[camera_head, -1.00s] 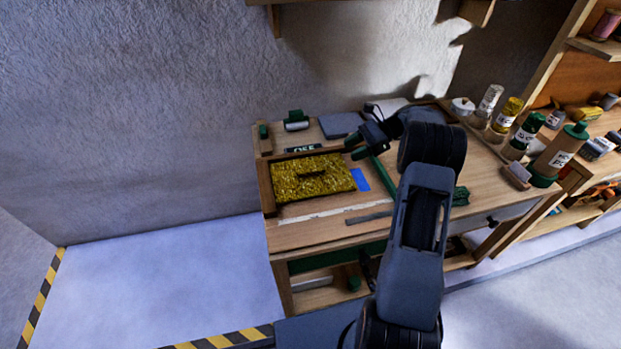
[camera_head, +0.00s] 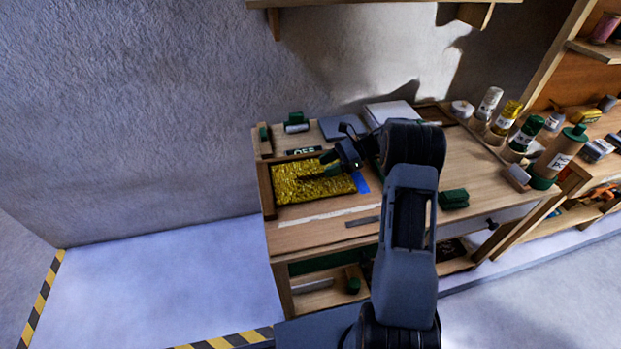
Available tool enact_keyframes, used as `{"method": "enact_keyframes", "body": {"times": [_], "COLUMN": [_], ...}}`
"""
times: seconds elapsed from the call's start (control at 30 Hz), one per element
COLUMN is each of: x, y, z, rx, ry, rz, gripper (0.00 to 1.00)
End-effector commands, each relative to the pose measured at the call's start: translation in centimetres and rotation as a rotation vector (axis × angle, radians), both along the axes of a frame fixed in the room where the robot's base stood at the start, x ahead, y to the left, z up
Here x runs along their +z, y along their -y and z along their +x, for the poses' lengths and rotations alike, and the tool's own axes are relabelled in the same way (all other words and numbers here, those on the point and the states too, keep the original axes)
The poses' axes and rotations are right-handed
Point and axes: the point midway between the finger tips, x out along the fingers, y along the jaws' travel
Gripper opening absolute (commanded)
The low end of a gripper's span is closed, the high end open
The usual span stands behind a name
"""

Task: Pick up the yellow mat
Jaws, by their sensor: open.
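The yellow mat (camera_head: 297,190) is a shaggy rectangle lying flat on the left part of the wooden bench, inside a low wooden frame. My gripper (camera_head: 318,169) is over the mat's upper right part, its dark fingers pointing left. It is open, and nothing shows between its fingers. The fingers and their shadow hide part of the mat. I cannot tell whether the fingertips touch the mat.
A blue patch (camera_head: 361,183) lies right of the mat. A green block (camera_head: 453,199) sits on the bench at right. Several bottles, one green-capped (camera_head: 562,156), stand farther right. A grey pad (camera_head: 341,127) lies behind. The floor at left (camera_head: 165,280) is clear.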

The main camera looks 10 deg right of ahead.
Motion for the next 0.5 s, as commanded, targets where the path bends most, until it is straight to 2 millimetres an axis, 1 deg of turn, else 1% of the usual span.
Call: {"method": "enact_keyframes", "body": {"times": [0.2, 0.3, 0.5], "x": [-0.8, -1.3, -1.5], "y": [-2.8, -3.8, -4.1], "z": [0.1, 0.1, 0.2], "rx": [0.003, 0.003, 0.0], "ry": [-0.003, -0.002, 0.0], "rz": [0.001, 0.0, 0.0], "gripper": [0.49, 0.49, 0.49]}}
